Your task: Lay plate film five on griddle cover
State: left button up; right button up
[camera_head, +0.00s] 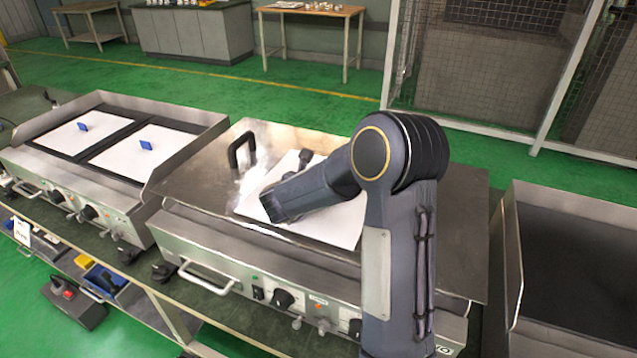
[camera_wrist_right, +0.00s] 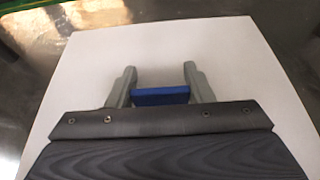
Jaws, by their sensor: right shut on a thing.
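A white rectangular plate film (camera_head: 341,222) is at the metal griddle cover (camera_head: 205,185) in the middle of the head view; I cannot tell whether it touches the cover. It also fills much of the right wrist view (camera_wrist_right: 235,70). My right gripper (camera_wrist_right: 160,92) is shut on the film's blue tab (camera_wrist_right: 161,96). In the head view my right arm hides the tab and part of the film. The cover has a black handle (camera_head: 242,150) on its left, beside the film. My left gripper is not in view.
A griddle on the left (camera_head: 165,172) holds two white sheets with blue tabs (camera_head: 83,127). An open griddle with a dark plate (camera_head: 580,260) stands at the right. Knobs and bar handles line the fronts. The cover's right part is bare.

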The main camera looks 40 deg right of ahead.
jog(key=shift+f, duration=0.45)
jog(key=shift+f, duration=0.1)
jog(key=o, duration=1.1)
